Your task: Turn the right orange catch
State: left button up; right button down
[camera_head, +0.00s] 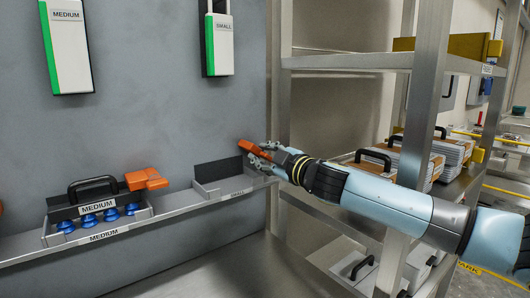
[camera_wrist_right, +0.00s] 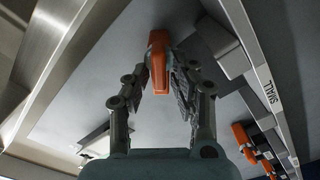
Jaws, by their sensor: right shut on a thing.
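The right orange catch (camera_head: 251,147) sticks out at the right end of the wall ledge, above the section labelled SMALL. My right gripper (camera_head: 269,152) reaches in from the right and is shut on this catch. In the right wrist view the orange catch (camera_wrist_right: 158,62) lies between the two fingers of the gripper (camera_wrist_right: 161,80). The fingers hide part of the catch in the head view. My left gripper is in neither view.
A MEDIUM tray (camera_head: 95,239) holds several blue pieces under a dark handled part (camera_head: 93,190). Another orange catch (camera_head: 147,180) sits beside it. A metal shelf (camera_head: 345,62) with handled cases stands right. White-green boxes (camera_head: 68,45) hang above the ledge.

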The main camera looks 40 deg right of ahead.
jog(key=n, duration=0.4)
jog(key=shift+a+f+n+p, duration=0.2)
jog(key=shift+f+n+p, duration=0.1)
jog(key=shift+f+n, duration=0.15)
jog(key=shift+n, duration=0.6)
jog(key=shift+f+n, duration=0.15)
jog(key=shift+n, duration=0.6)
jog(key=c, duration=1.4)
grip_release()
jog(key=shift+o, duration=0.2)
jog(key=shift+a, duration=0.1)
jog(key=shift+s+n, duration=0.1)
jog(key=shift+n, duration=0.2)
jog(key=s+a, duration=0.1)
jog(key=s, duration=1)
jog(key=shift+s+a, duration=0.15)
jog(key=shift+s, duration=0.2)
